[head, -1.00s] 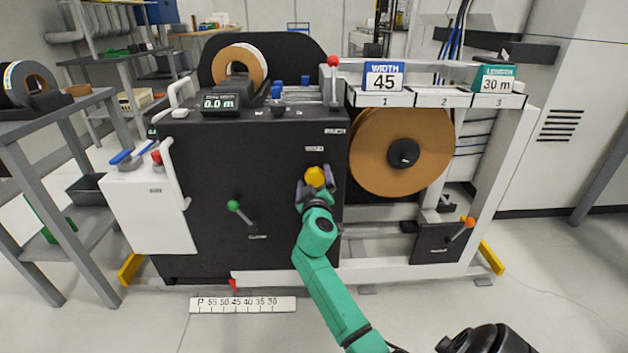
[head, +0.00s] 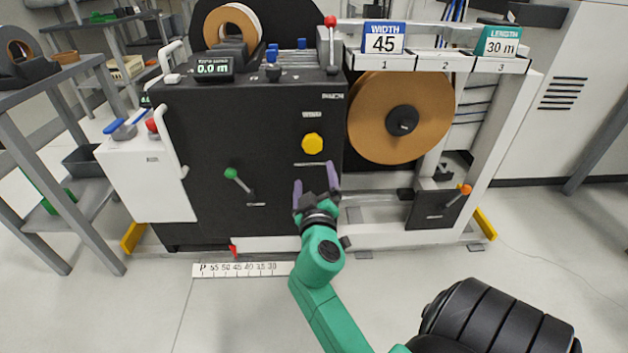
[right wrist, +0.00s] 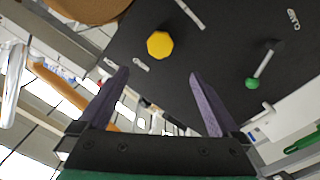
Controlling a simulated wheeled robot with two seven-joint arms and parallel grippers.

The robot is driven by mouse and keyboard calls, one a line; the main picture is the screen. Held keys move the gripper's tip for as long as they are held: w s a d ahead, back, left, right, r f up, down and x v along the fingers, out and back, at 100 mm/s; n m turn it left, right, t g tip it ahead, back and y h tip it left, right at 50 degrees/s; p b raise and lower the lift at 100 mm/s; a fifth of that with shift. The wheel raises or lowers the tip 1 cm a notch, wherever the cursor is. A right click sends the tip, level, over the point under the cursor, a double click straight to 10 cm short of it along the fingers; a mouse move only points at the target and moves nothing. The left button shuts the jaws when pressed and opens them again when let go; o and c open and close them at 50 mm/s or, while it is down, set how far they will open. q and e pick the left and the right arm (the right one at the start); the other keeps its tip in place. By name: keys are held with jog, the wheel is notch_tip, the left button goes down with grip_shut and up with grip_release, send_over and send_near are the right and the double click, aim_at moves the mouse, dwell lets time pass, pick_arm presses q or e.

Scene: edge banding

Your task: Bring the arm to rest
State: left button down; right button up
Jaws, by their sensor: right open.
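My right gripper (head: 317,184) is open and empty, with two purple fingers spread apart. In the head view it is in front of the lower part of the black machine panel (head: 270,140), below the yellow knob (head: 313,144) and apart from it. In the right wrist view the open fingers (right wrist: 160,92) frame a gap, and the yellow knob (right wrist: 160,44) lies beyond them. My right arm is green and comes in from the bottom of the head view. My left gripper is not in view.
A green-tipped lever (head: 231,174) is left of my gripper. A brown roll (head: 402,118) hangs at right, above an orange-tipped lever (head: 464,189). A white ruler strip (head: 240,269) lies low in front. A grey shelf (head: 75,75) stands at left.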

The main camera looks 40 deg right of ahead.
dwell(0.4)
jog(key=s+a+f+n+g+y, duration=0.1)
jog(key=s+a+f+y, duration=0.1)
jog(key=a+f+y, duration=0.55)
jog(key=s+a+f+n+g+y, duration=0.15)
jog(key=a+f, duration=0.25)
jog(key=f, duration=0.6)
jog(key=s+a+f+g+y, duration=0.5)
jog(key=s+a+f+y, duration=0.25)
jog(key=s+a, duration=0.4)
pick_arm(q)
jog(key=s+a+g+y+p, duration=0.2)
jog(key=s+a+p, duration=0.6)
jog(key=p, duration=0.8)
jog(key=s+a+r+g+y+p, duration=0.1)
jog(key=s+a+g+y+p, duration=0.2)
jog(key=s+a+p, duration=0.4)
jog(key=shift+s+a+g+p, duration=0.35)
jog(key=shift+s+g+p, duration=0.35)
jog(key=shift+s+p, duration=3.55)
pick_arm(e)
jog(key=s+d+g+h+p, duration=0.1)
jog(key=s+d+g+h, duration=0.1)
jog(key=s+d, duration=0.5)
jog(key=s+d+g+h, duration=0.3)
jog(key=s+d, duration=0.4)
jog(key=s, duration=0.5)
jog(key=shift+s+d+g+h+p, duration=0.15)
jog(key=shift+s+g+h+p, duration=0.2)
jog(key=shift+s+g+p, duration=0.1)
